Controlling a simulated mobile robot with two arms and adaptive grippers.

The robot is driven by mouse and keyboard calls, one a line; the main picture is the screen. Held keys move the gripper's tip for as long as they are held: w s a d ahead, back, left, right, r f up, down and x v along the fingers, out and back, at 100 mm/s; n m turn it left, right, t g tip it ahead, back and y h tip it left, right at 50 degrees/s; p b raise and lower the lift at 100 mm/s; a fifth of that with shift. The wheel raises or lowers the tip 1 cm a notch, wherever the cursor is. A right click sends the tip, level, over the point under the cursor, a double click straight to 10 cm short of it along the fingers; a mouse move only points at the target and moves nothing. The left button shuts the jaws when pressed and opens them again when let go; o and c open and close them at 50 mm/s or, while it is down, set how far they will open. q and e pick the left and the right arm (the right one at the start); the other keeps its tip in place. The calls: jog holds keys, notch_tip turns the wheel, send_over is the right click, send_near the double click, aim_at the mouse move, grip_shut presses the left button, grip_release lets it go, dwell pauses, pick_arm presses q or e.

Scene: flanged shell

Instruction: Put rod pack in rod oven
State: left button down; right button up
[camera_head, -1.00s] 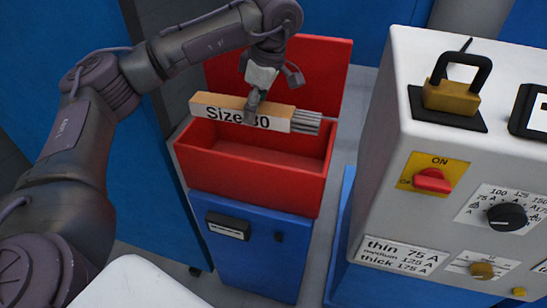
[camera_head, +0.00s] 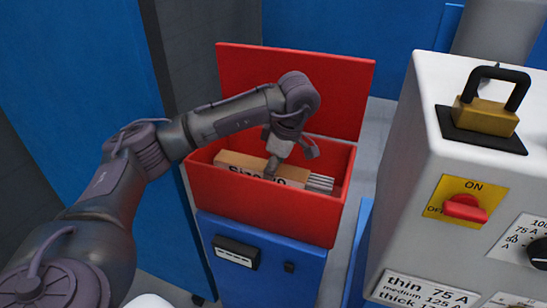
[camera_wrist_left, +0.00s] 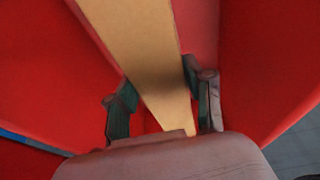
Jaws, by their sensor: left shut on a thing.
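The oven's red lid (camera_head: 300,85) stands open at the back. My left gripper (camera_head: 273,170) reaches down into the oven and is shut on the pack. In the left wrist view the pack (camera_wrist_left: 140,50) runs between the two fingers (camera_wrist_left: 163,105), with red oven walls on both sides. My right gripper is not in view.
The oven sits on a blue cabinet (camera_head: 260,262). A blue panel (camera_head: 75,95) stands at the left.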

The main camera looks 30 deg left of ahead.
aim_at(278, 169)
pick_arm(q)
jog(key=shift+f+b, duration=0.35)
jog(key=shift+f, duration=2.15)
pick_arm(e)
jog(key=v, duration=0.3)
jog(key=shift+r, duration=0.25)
pick_arm(q)
jog(key=shift+c, duration=2.2)
grip_release()
jog(key=shift+d+r, duration=0.1)
jog(key=shift+r, duration=0.05)
jog(key=p+v, duration=0.1)
jog(key=v, duration=0.5)
jog(key=shift+r+p, duration=0.3)
jog(key=shift+r, duration=0.1)
jog(key=p+v, duration=0.1)
jog(key=v, duration=0.3)
jog(key=shift+d, duration=0.1)
jog(key=shift+d+r+p, duration=0.15)
jog(key=shift+r+p, duration=0.15)
jog(key=shift+r, duration=0.1)
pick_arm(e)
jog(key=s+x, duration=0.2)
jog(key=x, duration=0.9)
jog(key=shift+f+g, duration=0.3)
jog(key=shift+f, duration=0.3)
